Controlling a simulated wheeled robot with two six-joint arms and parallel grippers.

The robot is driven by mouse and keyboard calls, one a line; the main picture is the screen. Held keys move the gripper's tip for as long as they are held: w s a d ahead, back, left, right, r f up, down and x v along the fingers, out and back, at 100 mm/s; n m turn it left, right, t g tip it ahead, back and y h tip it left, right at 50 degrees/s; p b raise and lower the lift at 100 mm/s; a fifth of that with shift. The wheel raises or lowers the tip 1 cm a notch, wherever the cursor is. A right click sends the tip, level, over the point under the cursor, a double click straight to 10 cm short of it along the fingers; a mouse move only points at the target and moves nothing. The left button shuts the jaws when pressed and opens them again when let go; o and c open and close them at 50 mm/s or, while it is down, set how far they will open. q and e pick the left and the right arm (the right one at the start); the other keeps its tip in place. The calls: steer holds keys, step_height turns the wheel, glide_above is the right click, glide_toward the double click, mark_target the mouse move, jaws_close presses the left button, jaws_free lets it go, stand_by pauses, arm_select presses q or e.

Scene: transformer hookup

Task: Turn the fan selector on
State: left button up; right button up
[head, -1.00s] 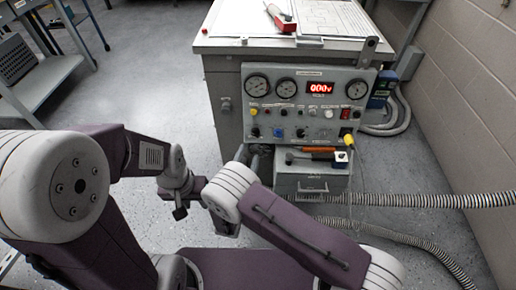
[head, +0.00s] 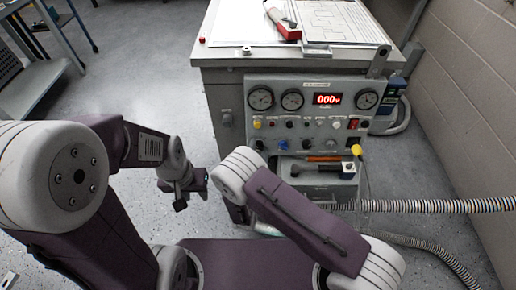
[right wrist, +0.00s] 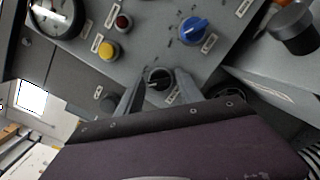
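The grey control panel (head: 310,112) stands upright on the front of the bench. In the right wrist view a black round knob (right wrist: 158,78) sits on the panel near a blue pointer knob (right wrist: 193,31), which also shows in the head view (head: 283,145). The labels are too small to read, so I cannot tell which is the fan selector. My right gripper (right wrist: 160,82) is open, one finger on each side of the black knob; contact is unclear. In the head view my arm hides it. My left gripper (head: 188,186) hangs away from the panel; its opening is unclear.
A yellow button (right wrist: 108,50), a red button (right wrist: 123,21) and a gauge (right wrist: 52,17) are near the right gripper. Below the panel, tools lie on a grey drawer box (head: 318,180). A striped hose (head: 440,205) runs along the right. The floor at left is open.

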jaws_close()
steer(key=shift+m, duration=0.3)
steer(key=m+g+p, duration=0.1)
steer(key=m, duration=0.4)
steer(key=shift+r+h, duration=0.15)
steer(key=shift+h, duration=0.15)
steer(key=shift+m+g+y+b, duration=0.25)
steer(key=shift+m+g+b, duration=0.25)
steer(key=shift+m, duration=1.5)
steer(key=shift+m+g+y+b, duration=0.2)
steer(key=shift+m+g+b, duration=0.3)
steer(key=shift+m, duration=1.5)
steer(key=shift+m+g+y+b, duration=0.25)
steer(key=shift+m+g+b, duration=0.25)
steer(key=shift+m, duration=1.5)
